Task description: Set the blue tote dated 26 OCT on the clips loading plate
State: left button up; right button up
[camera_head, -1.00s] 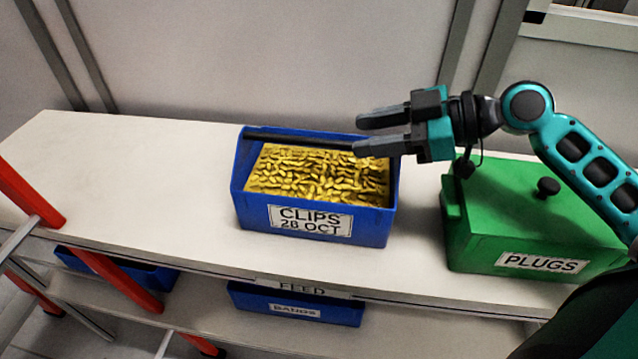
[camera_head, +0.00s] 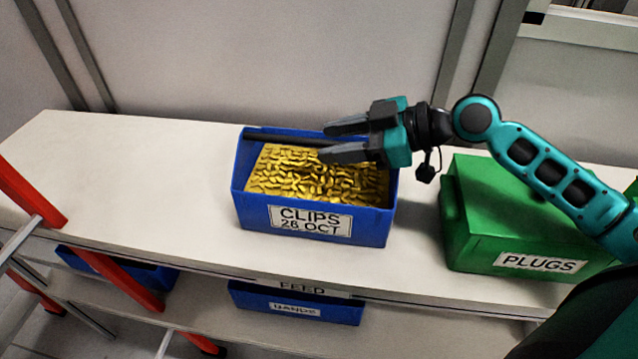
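A blue tote (camera_head: 262,215) full of gold-coloured clips stands on the white upper shelf. My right gripper (camera_head: 325,143) is open above the right back part of the tote, fingers pointing left. The bar's right end runs toward the space between the fingers; whether they touch it I cannot tell. My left gripper is out of view. No clips loading plate is recognisable.
A green lidded box (camera_head: 465,235) labelled PLUGS stands to the right, partly behind my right arm. A blue BANDS tote (camera_head: 250,303) and another blue tote (camera_head: 160,277) sit on the lower shelf. Red bars (camera_head: 25,195) stand at left. The upper shelf's left part (camera_head: 130,170) is clear.

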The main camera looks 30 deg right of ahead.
grip_shut()
jog(key=shift+r, duration=0.1)
dwell(1.2)
